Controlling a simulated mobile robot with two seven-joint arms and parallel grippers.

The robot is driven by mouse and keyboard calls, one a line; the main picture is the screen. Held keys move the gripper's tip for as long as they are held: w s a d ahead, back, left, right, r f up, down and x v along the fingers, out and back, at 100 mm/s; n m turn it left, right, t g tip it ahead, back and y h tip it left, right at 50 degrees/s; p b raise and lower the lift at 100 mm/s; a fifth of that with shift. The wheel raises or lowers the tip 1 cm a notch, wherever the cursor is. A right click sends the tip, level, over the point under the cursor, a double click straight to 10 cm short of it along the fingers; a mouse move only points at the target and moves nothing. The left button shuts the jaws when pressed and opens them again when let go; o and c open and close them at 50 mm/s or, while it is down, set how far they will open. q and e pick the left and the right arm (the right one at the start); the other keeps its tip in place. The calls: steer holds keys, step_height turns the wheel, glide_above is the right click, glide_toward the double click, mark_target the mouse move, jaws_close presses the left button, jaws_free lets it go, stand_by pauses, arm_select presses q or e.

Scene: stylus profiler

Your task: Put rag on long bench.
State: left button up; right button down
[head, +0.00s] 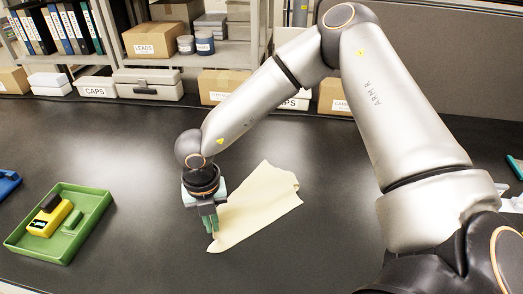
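The rag (262,204) is a pale beige cloth, spread out at a slant over the black bench top (130,135) in the middle of the head view. It looks flat on the bench, with a slightly uneven upper right edge. My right gripper (210,224) points down at the rag's left edge, its fingers close together and overlapping the cloth in the picture. Whether the fingers pinch the cloth is too small to tell. My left gripper is out of view.
A green tray (20,242) with a yellow device (49,218) stands at left, with a blue item (8,183) near it. Boxes and cases (148,84) line the back below shelves. Bare bench lies between tray and rag.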

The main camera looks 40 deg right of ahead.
steer(key=c, duration=0.6)
jaws_free()
steer(key=shift+w+a+r+b, duration=0.1)
steer(key=shift+a+r+b, duration=0.2)
steer(key=shift+r+b, duration=0.4)
steer(key=shift+a+r+b, duration=0.25)
steer(key=shift+r+b, duration=0.2)
steer(key=shift+r, duration=0.15)
steer(key=a+r+b, duration=0.1)
steer(key=a+r, duration=0.2)
steer(key=r, duration=0.4)
steer(key=shift+w+r+b, duration=0.15)
steer(key=shift+r+b, duration=0.1)
steer(key=shift+b, duration=0.05)
